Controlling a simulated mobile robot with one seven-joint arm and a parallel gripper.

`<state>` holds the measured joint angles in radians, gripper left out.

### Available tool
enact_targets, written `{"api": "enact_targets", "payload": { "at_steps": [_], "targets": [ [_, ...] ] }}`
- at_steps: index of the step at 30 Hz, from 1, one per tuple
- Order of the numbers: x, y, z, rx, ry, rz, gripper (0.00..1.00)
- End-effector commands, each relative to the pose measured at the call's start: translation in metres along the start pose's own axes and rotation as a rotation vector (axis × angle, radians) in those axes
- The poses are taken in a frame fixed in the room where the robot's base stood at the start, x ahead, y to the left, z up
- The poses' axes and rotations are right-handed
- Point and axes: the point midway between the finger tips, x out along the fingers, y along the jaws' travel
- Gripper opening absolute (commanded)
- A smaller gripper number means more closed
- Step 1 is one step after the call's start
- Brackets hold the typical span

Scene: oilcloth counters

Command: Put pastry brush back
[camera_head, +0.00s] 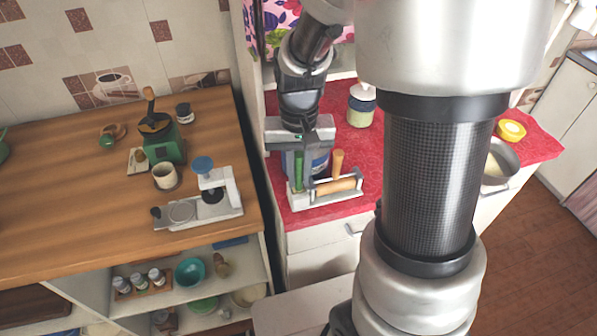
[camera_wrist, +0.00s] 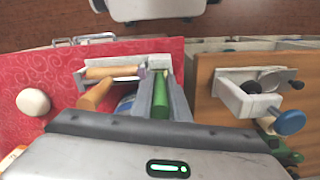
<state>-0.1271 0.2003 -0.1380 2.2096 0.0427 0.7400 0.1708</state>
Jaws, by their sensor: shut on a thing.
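My gripper (camera_head: 297,180) points down over the red-covered counter at the white holder (camera_head: 325,200). In the wrist view its fingers (camera_wrist: 159,100) are shut on a green handle (camera_wrist: 160,104), which appears to be the pastry brush; it also shows in the head view (camera_head: 298,166). The brush's lower end is hidden. The handle is at the holder's left end in the head view; I cannot tell whether it touches the holder. A wooden-handled tool (camera_head: 338,161) stands in the holder, and a wooden roller (camera_head: 336,187) lies across it.
A blue-labelled jar (camera_head: 320,160) stands close behind the holder. A white-lidded jar (camera_head: 362,103) is further back. A pot (camera_head: 499,164) stands right. Across a gap, the wooden counter (camera_head: 60,190) bears a green grinder (camera_head: 166,146) and a white device with a blue knob (camera_head: 222,190).

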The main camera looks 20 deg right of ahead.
Motion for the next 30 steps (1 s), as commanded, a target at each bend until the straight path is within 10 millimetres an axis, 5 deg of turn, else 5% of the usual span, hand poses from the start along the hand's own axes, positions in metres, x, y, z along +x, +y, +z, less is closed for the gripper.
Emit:
{"api": "enact_targets", "payload": {
  "at_steps": [5,6,9,20,30],
  "targets": [
    [0.007,0.0,0.0,0.0,-0.001,0.0,0.0],
    [0.005,0.0,0.0,0.0,0.0,0.0,0.2],
    [0.005,0.0,0.0,0.0,0.0,0.0,0.34],
    [-0.003,0.0,0.0,0.0,0.001,0.0,0.34],
    [-0.067,-0.001,-0.001,0.0,0.006,-0.002,0.34]
  ]
}}
